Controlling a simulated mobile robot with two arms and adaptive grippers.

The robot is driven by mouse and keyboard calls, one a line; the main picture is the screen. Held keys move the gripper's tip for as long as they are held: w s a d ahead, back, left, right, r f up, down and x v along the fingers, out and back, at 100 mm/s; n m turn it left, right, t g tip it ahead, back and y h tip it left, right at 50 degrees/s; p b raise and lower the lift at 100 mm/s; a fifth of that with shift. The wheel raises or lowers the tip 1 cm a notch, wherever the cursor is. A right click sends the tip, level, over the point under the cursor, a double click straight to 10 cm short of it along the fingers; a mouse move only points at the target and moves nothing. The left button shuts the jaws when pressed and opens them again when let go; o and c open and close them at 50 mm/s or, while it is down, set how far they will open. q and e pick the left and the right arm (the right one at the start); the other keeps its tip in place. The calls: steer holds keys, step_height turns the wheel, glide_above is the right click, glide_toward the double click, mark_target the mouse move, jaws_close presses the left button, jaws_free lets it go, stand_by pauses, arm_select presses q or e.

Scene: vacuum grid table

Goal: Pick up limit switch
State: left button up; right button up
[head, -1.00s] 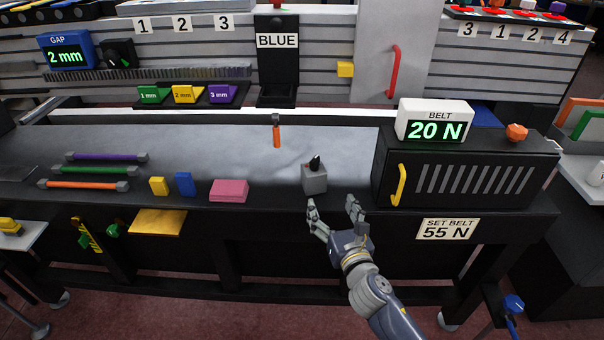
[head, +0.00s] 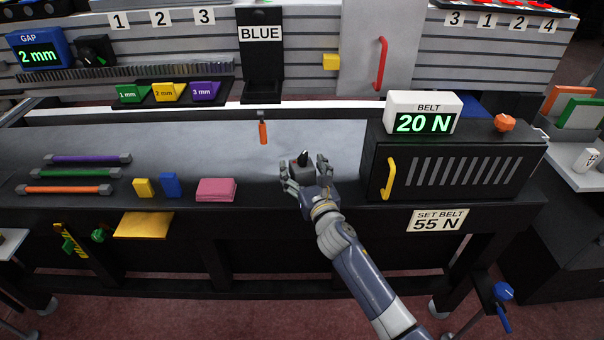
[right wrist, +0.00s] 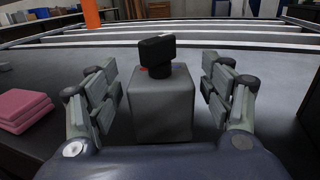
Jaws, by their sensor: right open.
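The limit switch (head: 302,172) is a small grey block with a black lever head on top, standing upright near the table's front edge. In the right wrist view the limit switch (right wrist: 160,102) stands in the middle, between the two fingers. My right gripper (head: 306,170) is open around it, one finger on each side. In the right wrist view the right gripper (right wrist: 160,95) shows a gap between each finger and the block. My left gripper is not in view.
Pink pads (head: 216,189), a blue block (head: 170,184) and a yellow block (head: 143,187) lie to the left. An orange-handled tool (head: 263,132) is behind. A black vented box (head: 450,170) with a yellow handle stands to the right. The grey surface behind the switch is mostly clear.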

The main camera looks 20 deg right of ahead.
steer(key=shift+w+f, duration=0.1)
steer(key=shift+w, duration=0.55)
steer(key=c, duration=1.3)
